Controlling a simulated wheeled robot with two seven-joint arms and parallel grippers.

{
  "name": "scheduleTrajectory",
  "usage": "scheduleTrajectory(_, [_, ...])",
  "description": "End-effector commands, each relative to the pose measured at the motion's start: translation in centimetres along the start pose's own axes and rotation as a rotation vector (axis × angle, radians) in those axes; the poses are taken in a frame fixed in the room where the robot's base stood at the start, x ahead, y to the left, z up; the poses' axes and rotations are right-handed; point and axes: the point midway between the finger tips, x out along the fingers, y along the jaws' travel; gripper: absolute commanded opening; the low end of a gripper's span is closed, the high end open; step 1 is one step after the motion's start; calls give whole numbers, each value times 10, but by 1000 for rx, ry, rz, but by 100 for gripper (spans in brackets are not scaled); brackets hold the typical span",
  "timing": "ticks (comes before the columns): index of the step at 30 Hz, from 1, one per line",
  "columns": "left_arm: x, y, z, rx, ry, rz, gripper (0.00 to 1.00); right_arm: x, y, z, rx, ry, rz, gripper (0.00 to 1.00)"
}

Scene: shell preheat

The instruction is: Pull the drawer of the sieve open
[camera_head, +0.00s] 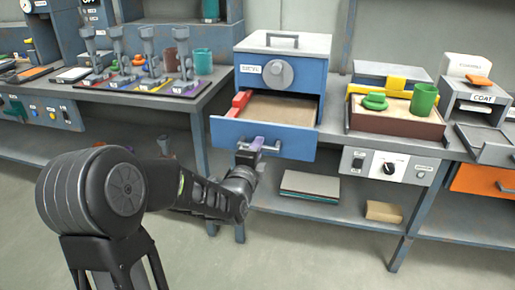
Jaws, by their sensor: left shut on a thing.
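The sieve (306,78) is a blue box with a light top, a lid handle and a round grey dial, standing on the workbench. Its drawer (295,142) stands open toward me, with a sandy brown bed and a red piece (238,103) at its left side visible inside. My left gripper (257,146) is at the drawer's front, shut on the drawer handle (270,147); the fingertips are small in the picture and partly hide the handle. My right gripper is not in view.
Left on the bench, a rack (145,85) holds several upright tools beside a teal cup (203,62). Right of the sieve, a tray (395,119) carries a green cup (423,99). A control panel (388,166) sits below it. A lower shelf (335,210) lies under the drawer.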

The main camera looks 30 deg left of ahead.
Motion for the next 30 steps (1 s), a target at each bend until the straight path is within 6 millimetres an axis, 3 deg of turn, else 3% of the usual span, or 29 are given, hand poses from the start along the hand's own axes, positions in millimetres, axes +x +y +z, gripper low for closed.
scheduleTrajectory(10, [0,0,0,0,-1,1,0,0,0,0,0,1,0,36])
scheduleTrajectory(11, [0,0,0,0,-1,1,15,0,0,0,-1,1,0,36])
scheduleTrajectory(18, [0,0,0,0,0,0,35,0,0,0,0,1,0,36])
scheduleTrajectory(30, [-9,-2,0,-1,-1,-1,35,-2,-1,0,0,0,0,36])
